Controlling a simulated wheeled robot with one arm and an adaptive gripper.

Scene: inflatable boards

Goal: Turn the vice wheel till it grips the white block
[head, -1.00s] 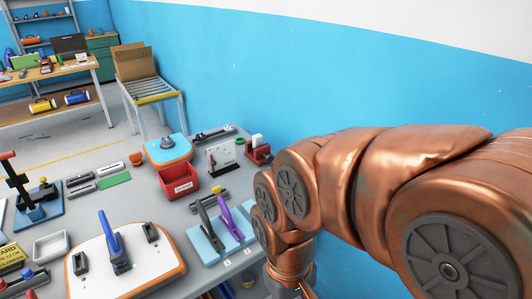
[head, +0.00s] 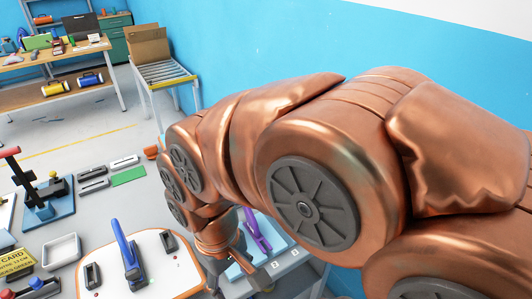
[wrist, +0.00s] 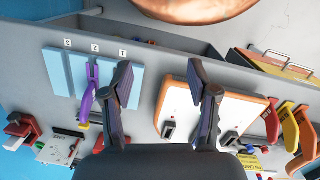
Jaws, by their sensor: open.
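In the head view the vice is hidden behind my arm. My gripper (wrist: 160,85) is open and empty, with its two dark fingers apart. It is over the near part of the bench, well away from the vice, with the light blue lever board (wrist: 66,76) between its fingers and the vice's side.
The white board with orange edges (head: 111,256) and its blue lever (head: 127,252) stand near my gripper. A purple lever (head: 256,232) rises from the light blue board. A white panel (wrist: 58,151) stands beside the vice. A blue wall (head: 420,50) bounds the right side.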

